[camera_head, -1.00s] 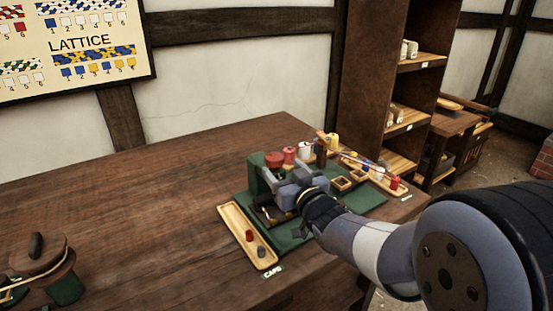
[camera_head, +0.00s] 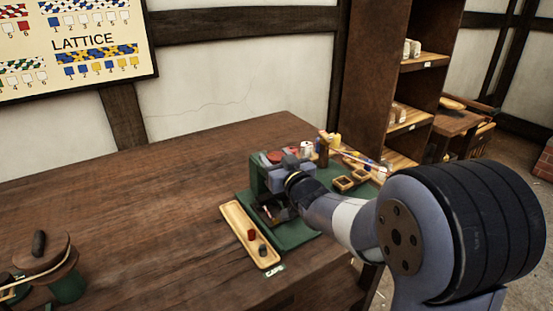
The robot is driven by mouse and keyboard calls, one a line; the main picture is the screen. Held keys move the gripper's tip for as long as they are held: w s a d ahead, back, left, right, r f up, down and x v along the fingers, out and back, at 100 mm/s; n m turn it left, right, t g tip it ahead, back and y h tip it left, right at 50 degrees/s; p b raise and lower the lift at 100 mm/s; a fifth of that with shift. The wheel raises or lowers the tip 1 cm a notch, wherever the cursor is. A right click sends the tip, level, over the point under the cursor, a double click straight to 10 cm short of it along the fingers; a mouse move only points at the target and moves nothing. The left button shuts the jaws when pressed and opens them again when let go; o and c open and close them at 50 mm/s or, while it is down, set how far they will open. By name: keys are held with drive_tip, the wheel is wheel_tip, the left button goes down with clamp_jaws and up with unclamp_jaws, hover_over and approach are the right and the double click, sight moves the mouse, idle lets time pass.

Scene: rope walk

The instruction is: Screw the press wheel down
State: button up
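The press has a green frame (camera_head: 257,178) and stands on a green base near the table's right end. Its red press wheel (camera_head: 274,157) sits on top and is partly covered by my gripper. My gripper (camera_head: 285,165) is at the wheel, reaching in from the right, with a grey finger in front of it. The fingertips are small and overlap the wheel, so I cannot tell whether they are closed on it.
A wooden tray (camera_head: 250,236) labelled CAPS holds a red and a dark cap in front of the press. Coloured spools (camera_head: 307,149) and square wooden frames (camera_head: 344,184) stand right of the press. The table's left middle is clear.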

drive_tip(key=c, duration=0.5)
drive_tip(key=shift+c, duration=0.2)
drive_tip(key=b, duration=0.3)
drive_tip(key=shift+f+m+h, duration=0.25)
drive_tip(key=shift+m+h, duration=0.05)
drive_tip(key=shift+h, duration=0.1)
drive_tip(key=h+b, duration=0.1)
drive_tip(key=b, duration=0.2)
drive_tip(key=shift+r+m+t, duration=0.1)
drive_tip(key=shift+m+t, duration=0.3)
drive_tip(key=shift+r+b, duration=0.15)
drive_tip(key=shift+b, duration=0.15)
drive_tip(key=o, duration=1)
drive_tip(key=v, duration=1.1)
drive_tip(key=shift+a, duration=0.1)
